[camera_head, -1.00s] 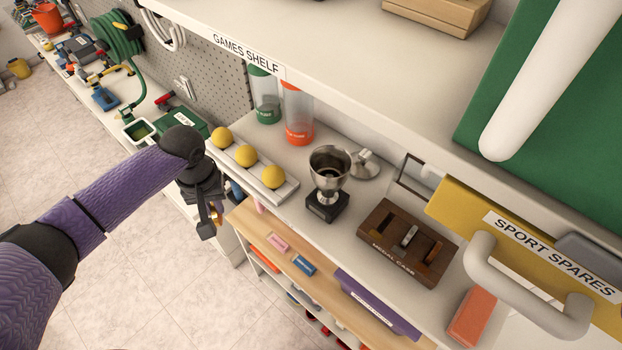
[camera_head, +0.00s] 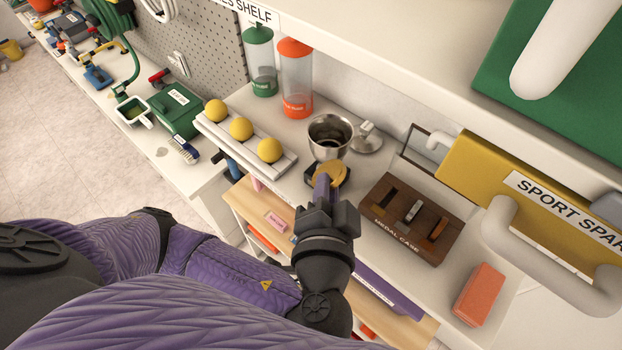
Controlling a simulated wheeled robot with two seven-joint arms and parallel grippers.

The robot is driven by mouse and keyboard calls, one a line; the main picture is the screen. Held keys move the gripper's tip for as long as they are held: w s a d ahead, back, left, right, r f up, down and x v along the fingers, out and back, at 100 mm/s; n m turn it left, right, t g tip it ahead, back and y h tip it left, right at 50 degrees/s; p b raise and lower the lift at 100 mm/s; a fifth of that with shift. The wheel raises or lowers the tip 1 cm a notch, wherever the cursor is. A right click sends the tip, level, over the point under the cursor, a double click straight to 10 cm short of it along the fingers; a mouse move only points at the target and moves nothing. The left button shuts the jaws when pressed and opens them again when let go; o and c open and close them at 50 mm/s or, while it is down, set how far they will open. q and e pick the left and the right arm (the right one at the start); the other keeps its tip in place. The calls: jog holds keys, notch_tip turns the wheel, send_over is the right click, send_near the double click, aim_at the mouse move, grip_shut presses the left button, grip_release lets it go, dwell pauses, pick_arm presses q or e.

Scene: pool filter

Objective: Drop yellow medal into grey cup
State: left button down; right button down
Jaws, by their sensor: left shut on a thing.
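The grey metal cup (camera_head: 330,137) stands upright on its dark base on the shelf, and its mouth is open. My left gripper (camera_head: 326,183) is just in front of the cup, on the near side. It is shut on the yellow medal (camera_head: 331,173), a round golden disc. The medal overlaps the lower part of the cup in the picture, below its rim; I cannot tell whether they touch. The cup's stem is mostly hidden by the medal and gripper. My right gripper is not in view.
A dark wooden medal case (camera_head: 410,220) is right of the cup. A white tray (camera_head: 240,157) with yellow balls is left. A cup lid (camera_head: 367,140) lies behind right. Orange (camera_head: 296,75) and green (camera_head: 260,62) canisters stand behind. A white handle (camera_head: 545,262) juts out at right.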

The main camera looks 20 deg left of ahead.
pick_arm(q)
jog(key=b+x, duration=0.1)
jog(key=x, duration=0.3)
jog(key=r+b+x, duration=0.1)
jog(key=b+x, duration=0.1)
jog(key=x, duration=0.2)
jog(key=r+b+x, duration=0.1)
jog(key=x, duration=0.3)
jog(key=shift+w+a+r, duration=0.1)
jog(key=shift+w+a, duration=0.15)
jog(key=shift+w, duration=0.25)
jog(key=shift+f+b, duration=0.4)
jog(key=shift+b, duration=0.15)
jog(key=c, duration=0.6)
grip_release()
